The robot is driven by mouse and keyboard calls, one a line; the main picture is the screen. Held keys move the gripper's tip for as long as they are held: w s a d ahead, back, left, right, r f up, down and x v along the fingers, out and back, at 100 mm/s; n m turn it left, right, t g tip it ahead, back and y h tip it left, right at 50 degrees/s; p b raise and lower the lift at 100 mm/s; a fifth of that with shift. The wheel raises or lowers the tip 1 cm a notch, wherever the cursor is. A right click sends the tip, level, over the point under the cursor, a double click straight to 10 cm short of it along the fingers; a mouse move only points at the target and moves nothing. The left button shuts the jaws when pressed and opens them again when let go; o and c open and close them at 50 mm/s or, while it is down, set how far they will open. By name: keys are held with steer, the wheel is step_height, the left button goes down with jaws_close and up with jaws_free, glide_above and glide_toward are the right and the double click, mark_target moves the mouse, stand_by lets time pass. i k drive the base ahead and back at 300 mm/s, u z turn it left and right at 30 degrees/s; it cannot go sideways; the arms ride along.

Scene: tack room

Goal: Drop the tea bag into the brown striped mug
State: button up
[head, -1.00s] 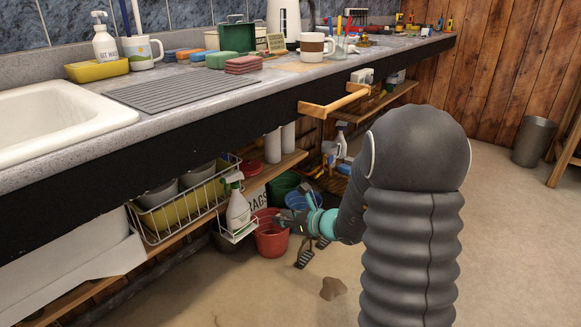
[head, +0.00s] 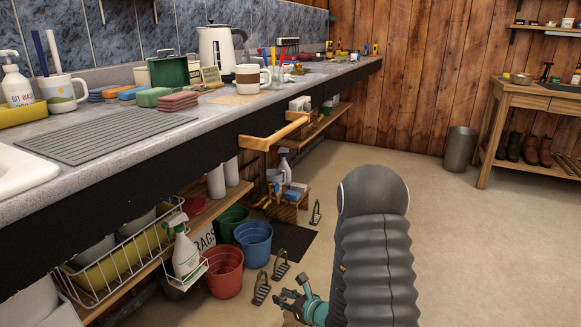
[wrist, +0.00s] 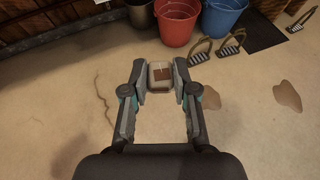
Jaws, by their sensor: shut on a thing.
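The brown striped mug (head: 248,79) is white with a brown band. It stands upright on the counter, left of a jar of pens, in the head view. My gripper (head: 287,296) is low over the floor in the head view, well below and in front of the counter. In the wrist view my gripper (wrist: 160,77) is shut on the tea bag (wrist: 160,74), a small pale packet with a brown patch, held between the two fingertips. The tea bag cannot be made out in the head view. The inside of the mug is hidden.
A towel rail (head: 273,133) juts from the counter's front. A white kettle (head: 222,50) stands behind the mug. Red (head: 225,271) and blue (head: 253,243) buckets and stirrups (head: 262,288) are on the floor near my gripper. The floor to the right is open.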

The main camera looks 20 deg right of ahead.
mark_target(252, 85)
steer(key=z, duration=2)
steer(key=i, duration=2.6)
steer(key=u, duration=3.55)
steer(key=i, duration=0.25)
steer(key=u, duration=0.1)
